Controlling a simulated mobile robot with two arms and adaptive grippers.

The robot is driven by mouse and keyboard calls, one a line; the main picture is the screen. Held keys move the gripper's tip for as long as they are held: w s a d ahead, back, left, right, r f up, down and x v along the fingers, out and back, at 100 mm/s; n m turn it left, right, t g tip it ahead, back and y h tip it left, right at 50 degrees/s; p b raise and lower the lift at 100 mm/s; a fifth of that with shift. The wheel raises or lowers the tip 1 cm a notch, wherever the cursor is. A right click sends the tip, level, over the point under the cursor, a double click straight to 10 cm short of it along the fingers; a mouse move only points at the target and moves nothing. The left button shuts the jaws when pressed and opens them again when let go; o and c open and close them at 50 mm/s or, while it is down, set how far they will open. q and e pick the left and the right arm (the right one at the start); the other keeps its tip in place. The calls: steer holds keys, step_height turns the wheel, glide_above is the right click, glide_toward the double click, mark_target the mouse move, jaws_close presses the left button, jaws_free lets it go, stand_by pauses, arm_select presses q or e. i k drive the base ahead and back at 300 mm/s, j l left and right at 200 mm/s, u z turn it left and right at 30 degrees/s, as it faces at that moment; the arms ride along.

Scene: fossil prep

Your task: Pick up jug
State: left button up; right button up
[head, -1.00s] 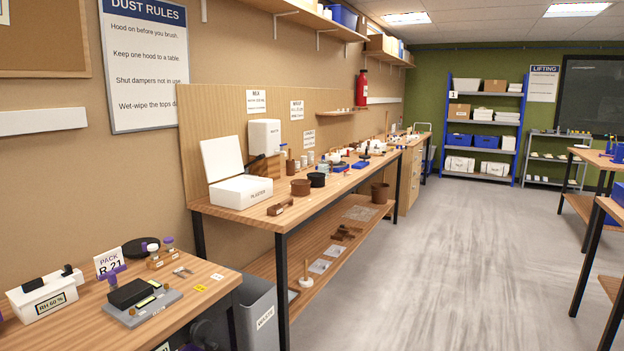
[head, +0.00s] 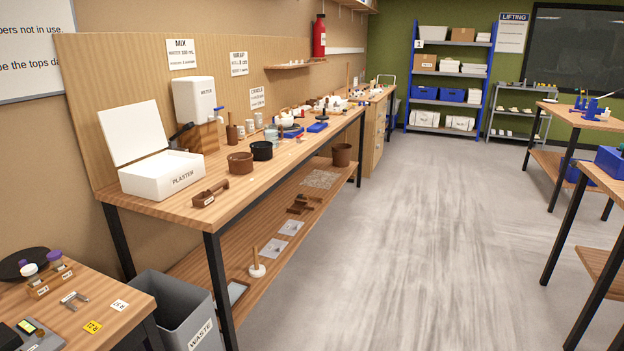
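No thing in the head view can be told for sure as the jug. A small, pale, see-through vessel (head: 271,134) stands on the long workbench (head: 225,199), behind a black bowl (head: 262,151); it may be the jug, but it is too small to tell. A brown pot (head: 240,163) stands to the left of the bowl. Neither of my grippers is in view.
An open white plaster box (head: 160,176) and a white water dispenser (head: 194,99) stand on the bench. A grey waste bin (head: 180,305) stands between it and a nearer table (head: 110,325) at lower left. The grey floor (head: 410,240) to the right is clear.

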mark_target(270, 130)
steer(key=i+l+u, duration=0.1)
steer(key=i, duration=0.45)
steer(key=i+l, duration=0.2)
steer(key=i, duration=0.4)
steer(key=i+l+u, duration=0.15)
steer(key=i, duration=0.4)
